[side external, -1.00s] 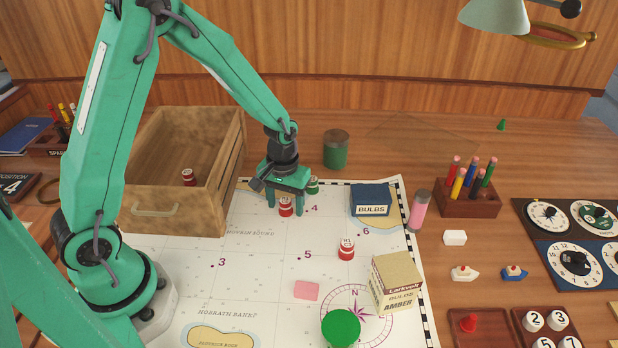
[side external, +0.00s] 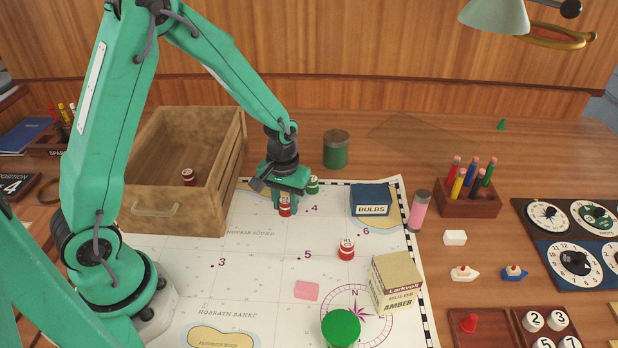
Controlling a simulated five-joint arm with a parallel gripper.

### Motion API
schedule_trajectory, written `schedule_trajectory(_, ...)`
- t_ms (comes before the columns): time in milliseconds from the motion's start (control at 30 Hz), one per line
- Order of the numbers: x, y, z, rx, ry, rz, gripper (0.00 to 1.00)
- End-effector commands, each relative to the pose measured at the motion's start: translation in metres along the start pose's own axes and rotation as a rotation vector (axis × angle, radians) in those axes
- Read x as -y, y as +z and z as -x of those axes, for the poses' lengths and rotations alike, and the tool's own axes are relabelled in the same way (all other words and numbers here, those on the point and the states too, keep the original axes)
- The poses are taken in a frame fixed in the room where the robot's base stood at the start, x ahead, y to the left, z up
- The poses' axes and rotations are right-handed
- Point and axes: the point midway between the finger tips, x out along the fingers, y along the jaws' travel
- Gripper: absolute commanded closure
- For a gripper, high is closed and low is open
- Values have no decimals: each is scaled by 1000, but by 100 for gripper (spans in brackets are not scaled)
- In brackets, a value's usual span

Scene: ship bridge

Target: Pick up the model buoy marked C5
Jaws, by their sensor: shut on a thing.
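A green buoy (side external: 312,186) stands just behind and to the right of the gripper. One more red buoy (side external: 189,177) is inside the wooden drawer box. I cannot tell for certain which is C5.
The open wooden box (side external: 170,208) stands left of the gripper. A green jar (side external: 336,150) stands behind. The chart's middle is mostly clear.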

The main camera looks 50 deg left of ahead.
Motion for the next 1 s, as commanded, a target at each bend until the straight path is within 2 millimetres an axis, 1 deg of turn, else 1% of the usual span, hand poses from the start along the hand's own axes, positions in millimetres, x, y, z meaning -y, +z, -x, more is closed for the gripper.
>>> schedule_trajectory(167,0,0,4,-1,1,0,92)
schedule_trajectory(267,0,-1,10,-2,1,0,92)
schedule_trajectory(367,0,-1,19,-3,1,0,92)
schedule_trajectory(533,0,-1,42,-4,2,0,92)
schedule_trajectory(1000,-47,68,90,-2,2,-6,92)
